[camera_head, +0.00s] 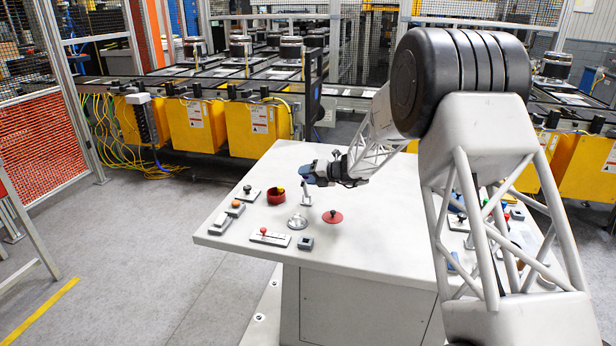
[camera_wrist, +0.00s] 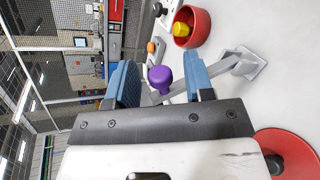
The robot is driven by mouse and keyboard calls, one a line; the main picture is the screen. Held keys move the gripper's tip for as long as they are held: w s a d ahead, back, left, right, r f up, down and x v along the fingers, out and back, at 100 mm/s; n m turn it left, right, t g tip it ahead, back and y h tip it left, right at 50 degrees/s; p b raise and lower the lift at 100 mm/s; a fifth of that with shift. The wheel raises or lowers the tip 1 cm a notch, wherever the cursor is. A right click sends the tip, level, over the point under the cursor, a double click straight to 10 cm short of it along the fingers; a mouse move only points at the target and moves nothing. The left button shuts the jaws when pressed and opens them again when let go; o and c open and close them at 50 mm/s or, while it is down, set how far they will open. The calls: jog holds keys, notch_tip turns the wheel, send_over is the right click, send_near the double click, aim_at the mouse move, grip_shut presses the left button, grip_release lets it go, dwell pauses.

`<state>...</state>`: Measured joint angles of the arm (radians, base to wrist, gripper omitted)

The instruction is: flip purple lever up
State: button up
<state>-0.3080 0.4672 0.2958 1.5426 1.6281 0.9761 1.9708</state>
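The purple lever knob (camera_wrist: 160,78) shows between my gripper's two blue fingers in the wrist view. Its grey arm runs right, partly behind the right finger, to a pale square base (camera_wrist: 248,64). In the head view the lever's grey shaft (camera_head: 306,191) rises from the table just below my gripper, and the purple knob is hidden there. My gripper (camera_head: 307,174) is open, its fingers (camera_wrist: 162,82) on either side of the knob with visible gaps. I cannot tell whether either finger touches the lever's arm.
A red bowl (camera_head: 276,196) with a yellow piece stands left of the lever.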

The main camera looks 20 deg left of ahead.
jog(key=v, duration=0.7)
jog(key=shift+d+r, duration=0.15)
jog(key=shift+d, duration=0.2)
jog(key=shift+s, duration=0.1)
dwell(0.3)
jog(key=s+d+r+n+g+h, duration=0.1)
jog(key=s+d+r+n+h, duration=0.1)
jog(key=s+d+r+n, duration=0.6)
jog(key=s+d+r+n+h, duration=0.1)
jog(key=s+d+n+h, duration=0.3)
jog(key=s, duration=0.8)
jog(key=s+d+r+n+g, duration=0.1)
jog(key=s+d+r+n, duration=0.4)
jog(key=s+d, duration=0.35)
jog(key=s+d+n+h, duration=0.2)
jog(key=s+d+n, duration=0.3)
jog(key=s, duration=0.5)
jog(key=s+d+f+n+t+h, duration=0.1)
jog(key=s+d+n+h, duration=0.2)
jog(key=s, duration=0.7)
jog(key=s+d+f+n+t+h, duration=0.1)
jog(key=s+d+n+h, duration=0.2)
jog(key=s+d+n, duration=0.4)
jog(key=s+d, duration=0.1)
jog(key=s, duration=0.3)
jog(key=shift+d, duration=0.4)
